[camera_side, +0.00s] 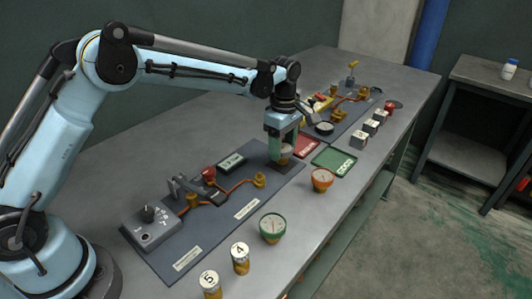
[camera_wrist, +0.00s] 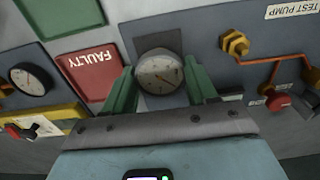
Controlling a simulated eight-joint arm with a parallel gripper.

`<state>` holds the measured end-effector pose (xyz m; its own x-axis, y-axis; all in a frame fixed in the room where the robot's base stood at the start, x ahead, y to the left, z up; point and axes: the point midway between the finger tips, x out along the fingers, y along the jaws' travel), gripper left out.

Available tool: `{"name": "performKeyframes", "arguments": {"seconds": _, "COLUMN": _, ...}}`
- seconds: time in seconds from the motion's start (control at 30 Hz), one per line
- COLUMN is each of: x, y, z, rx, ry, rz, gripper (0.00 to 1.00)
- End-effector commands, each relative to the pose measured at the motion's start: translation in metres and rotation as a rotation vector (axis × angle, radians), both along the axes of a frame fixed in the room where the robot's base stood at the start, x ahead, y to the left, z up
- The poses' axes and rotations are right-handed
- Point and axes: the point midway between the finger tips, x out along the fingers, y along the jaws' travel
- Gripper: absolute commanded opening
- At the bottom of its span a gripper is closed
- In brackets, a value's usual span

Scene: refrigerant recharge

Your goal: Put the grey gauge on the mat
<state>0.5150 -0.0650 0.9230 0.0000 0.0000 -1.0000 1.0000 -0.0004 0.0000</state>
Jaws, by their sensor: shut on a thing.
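My gripper (camera_side: 283,147) is shut on a round gauge with a pale dial and grey rim, the grey gauge (camera_side: 286,155). In the wrist view the green fingers of my gripper (camera_wrist: 160,82) stand on both sides of the grey gauge (camera_wrist: 159,74), dial facing the camera.
A red FAULTY tray (camera_wrist: 92,74) and a green tray (camera_side: 334,160) lie close by. An orange gauge (camera_side: 322,179) and a green gauge (camera_side: 272,227) stand near the front edge. The test panel (camera_side: 205,222) carries brass fittings, copper pipe and a red knob (camera_side: 209,174).

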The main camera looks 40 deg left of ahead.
Motion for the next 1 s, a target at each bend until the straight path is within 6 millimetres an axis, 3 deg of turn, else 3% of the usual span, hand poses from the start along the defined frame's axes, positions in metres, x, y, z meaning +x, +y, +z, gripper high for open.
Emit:
{"name": "performKeyframes", "arguments": {"seconds": 0.4, "x": 0.0000, "y": -0.0003, "z": -0.0061, "rx": 0.000, "ry": 0.000, "rz": 0.000, "gripper": 0.28}}
{"name": "performKeyframes", "arguments": {"seconds": 0.43, "x": 0.0000, "y": -0.0003, "z": -0.0065, "rx": 0.000, "ry": 0.000, "rz": 0.000, "gripper": 0.58}}
{"name": "performKeyframes", "arguments": {"seconds": 0.6, "x": -0.0001, "y": -0.0003, "z": -0.0061, "rx": 0.000, "ry": 0.000, "rz": 0.000, "gripper": 0.82}}
{"name": "performKeyframes", "arguments": {"seconds": 1.0, "x": -0.0001, "y": -0.0003, "z": 0.0029, "rx": 0.000, "ry": 0.000, "rz": 0.000, "gripper": 0.82}}
